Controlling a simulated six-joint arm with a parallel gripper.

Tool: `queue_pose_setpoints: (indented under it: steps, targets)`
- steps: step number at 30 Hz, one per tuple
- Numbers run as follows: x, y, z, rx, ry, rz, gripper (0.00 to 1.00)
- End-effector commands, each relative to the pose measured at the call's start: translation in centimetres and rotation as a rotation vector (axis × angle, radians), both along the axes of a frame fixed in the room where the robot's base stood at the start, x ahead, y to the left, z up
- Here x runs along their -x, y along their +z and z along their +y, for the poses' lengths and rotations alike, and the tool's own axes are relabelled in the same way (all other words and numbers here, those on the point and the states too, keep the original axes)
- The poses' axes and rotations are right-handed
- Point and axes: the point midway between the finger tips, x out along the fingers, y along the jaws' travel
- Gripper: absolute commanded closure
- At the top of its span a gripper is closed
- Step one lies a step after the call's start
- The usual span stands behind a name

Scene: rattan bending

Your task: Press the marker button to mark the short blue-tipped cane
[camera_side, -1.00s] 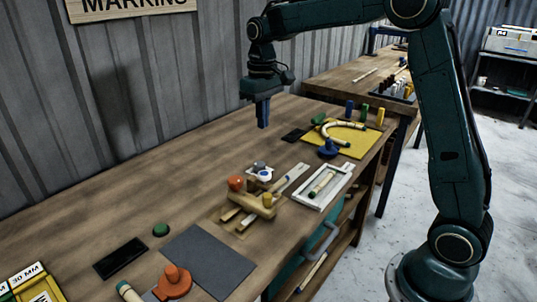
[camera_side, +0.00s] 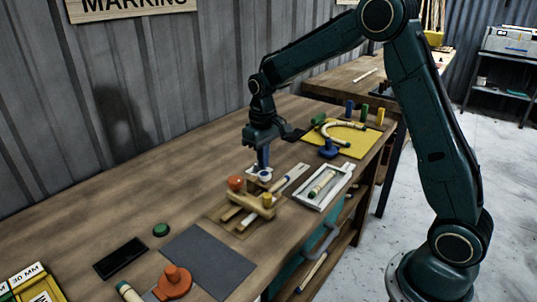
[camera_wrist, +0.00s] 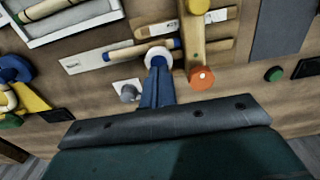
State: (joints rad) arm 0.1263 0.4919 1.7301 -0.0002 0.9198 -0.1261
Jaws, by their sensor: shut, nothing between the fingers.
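My gripper (camera_side: 263,161) is shut and empty, pointing straight down with its fingertips at a white round button (camera_side: 265,177). In the wrist view the tips of my gripper (camera_wrist: 157,65) overlap the button (camera_wrist: 158,51) and hide its middle. They look to be touching it, but I cannot tell how far it is pressed. The button covers part of that cane in the wrist view.
A wooden clamp with an orange knob (camera_side: 236,184) and a yellow knob (camera_side: 267,199) stands close by. A grey knob (camera_wrist: 128,93) is beside the button. A white tray (camera_side: 325,187) holds a green-tipped cane. A yellow board (camera_side: 352,142) carries a bent cane.

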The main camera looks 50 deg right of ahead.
Motion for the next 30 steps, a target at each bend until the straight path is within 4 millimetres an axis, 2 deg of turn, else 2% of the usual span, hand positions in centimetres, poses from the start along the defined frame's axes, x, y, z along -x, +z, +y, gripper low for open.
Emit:
queue_pose_setpoints:
  steps: [6,20,25,30]
  targets:
    - [0.0,-1.6,0.0,0.0,0.0,0.001,1.0]
    - [0.0,-2.1,0.0,0.0,0.0,0.001,1.0]
    - [0.0,-3.7,0.0,0.0,0.0,0.003,1.0]
    - [0.0,-4.3,0.0,0.0,0.0,0.002,1.0]
